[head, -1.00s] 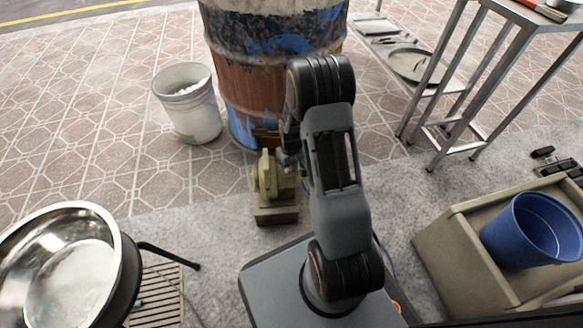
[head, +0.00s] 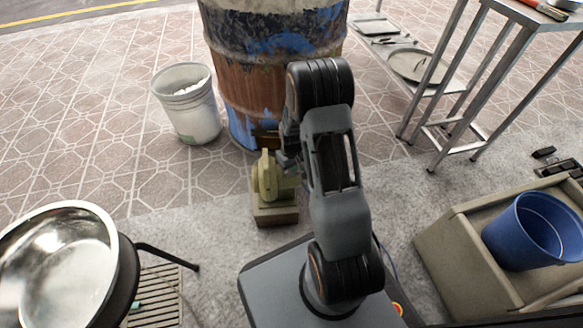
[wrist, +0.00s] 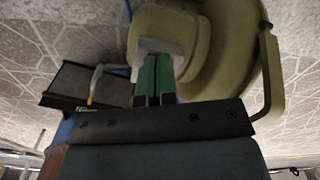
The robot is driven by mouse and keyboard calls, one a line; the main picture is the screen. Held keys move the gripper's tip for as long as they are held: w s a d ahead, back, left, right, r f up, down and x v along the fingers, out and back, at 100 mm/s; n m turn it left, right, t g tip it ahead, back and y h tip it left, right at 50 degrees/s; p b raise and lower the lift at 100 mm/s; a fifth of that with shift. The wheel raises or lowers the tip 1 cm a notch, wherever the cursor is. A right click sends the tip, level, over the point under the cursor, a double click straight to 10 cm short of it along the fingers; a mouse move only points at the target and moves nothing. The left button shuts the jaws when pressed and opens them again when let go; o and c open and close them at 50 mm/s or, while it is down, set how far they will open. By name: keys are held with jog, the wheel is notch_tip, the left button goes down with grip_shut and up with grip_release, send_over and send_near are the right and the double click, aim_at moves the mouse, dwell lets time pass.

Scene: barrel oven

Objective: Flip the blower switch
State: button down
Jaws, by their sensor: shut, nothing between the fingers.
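The olive-yellow blower (head: 268,180) stands on a block-like base on the ground, in front of the barrel. In the wrist view its rounded housing (wrist: 225,45) fills the upper middle. A pale grey square piece (wrist: 160,48) shows on the blower right at my fingertips; it may be the switch, but its position cannot be read. My gripper (wrist: 156,78) is shut and empty, its green fingers together and pointing at that piece. Contact cannot be told. In the head view my gripper (head: 288,162) is beside the blower's upper right, partly hidden by my arm.
The rusty blue barrel (head: 260,90) stands just behind the blower. A grey bucket (head: 188,105) is left of it, and a metal table (head: 470,90) is at right. A steel bowl (head: 60,260) is front left; a blue bucket (head: 530,230) sits front right.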

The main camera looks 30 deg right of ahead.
jog(key=shift+r+p, duration=2.95)
jog(key=shift+r, duration=0.55)
jog(key=s+a+r+t+p, duration=0.1)
jog(key=s+a+r+p, duration=0.15)
jog(key=r+p, duration=1.1)
jog(key=s+a+r+t+p, duration=0.1)
jog(key=s+a+r+p, duration=0.3)
jog(key=r, duration=1.8)
jog(key=s+a+r+p, duration=0.1)
jog(key=s+r+p, duration=0.2)
jog(key=r+p, duration=0.2)
jog(key=s+a+r+t+p, duration=0.1)
jog(key=s+r+p, duration=0.2)
jog(key=r+p, duration=0.3)
jog(key=s+a+r+m+p, duration=0.1)
jog(key=s+r+p, duration=0.2)
jog(key=r, duration=1)
jog(key=shift+s+a+r+t+p, duration=0.15)
jog(key=shift+s+t+p, duration=0.15)
jog(key=shift+p, duration=0.85)
